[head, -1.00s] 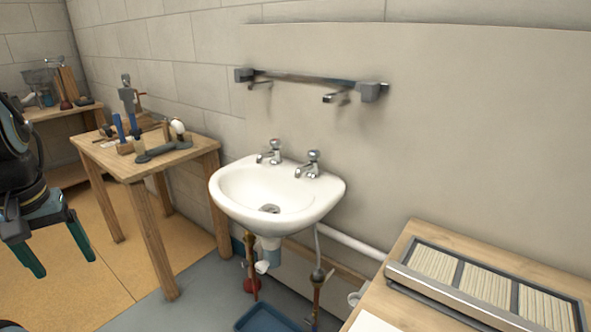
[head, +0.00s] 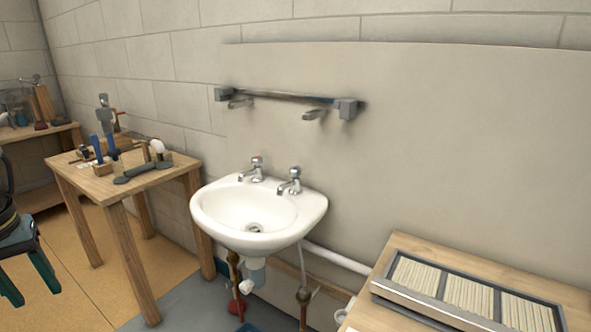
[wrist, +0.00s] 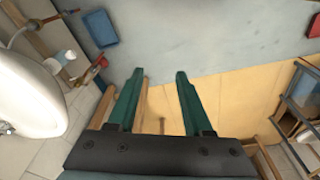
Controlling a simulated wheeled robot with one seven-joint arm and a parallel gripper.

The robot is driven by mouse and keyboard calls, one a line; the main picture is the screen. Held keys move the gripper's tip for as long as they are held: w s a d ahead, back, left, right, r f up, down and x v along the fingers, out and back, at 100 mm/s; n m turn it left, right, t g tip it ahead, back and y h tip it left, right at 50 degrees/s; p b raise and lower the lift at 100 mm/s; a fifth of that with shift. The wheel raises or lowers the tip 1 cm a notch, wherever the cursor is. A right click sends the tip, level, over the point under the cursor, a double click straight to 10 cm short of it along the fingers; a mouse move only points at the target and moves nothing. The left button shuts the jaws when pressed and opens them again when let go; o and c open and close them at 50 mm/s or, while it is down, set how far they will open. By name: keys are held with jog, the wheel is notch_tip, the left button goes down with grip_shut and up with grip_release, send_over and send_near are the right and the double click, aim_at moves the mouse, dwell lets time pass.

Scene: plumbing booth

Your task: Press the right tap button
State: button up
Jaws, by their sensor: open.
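The right tap (head: 291,181) is a chrome tap with a button-like head, standing on the back right rim of the white sink (head: 310,205). The left tap (head: 254,169) stands beside it on the same rim. My gripper (head: 28,278) is at the far left of the head view, well apart from the sink and in front of the wooden workbench. In the wrist view my gripper (wrist: 158,76) has its two green fingers spread with nothing between them. The sink also shows at the left edge there (wrist: 30,98); its taps are not visible in that view.
A wooden workbench (head: 125,188) with several tools stands left of the sink. A wall rail (head: 285,97) hangs above the taps. A wooden table with a slotted tray (head: 455,297) is at the lower right. A blue tray (wrist: 100,28) lies on the floor.

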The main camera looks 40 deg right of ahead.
grip_shut()
dwell(1.3)
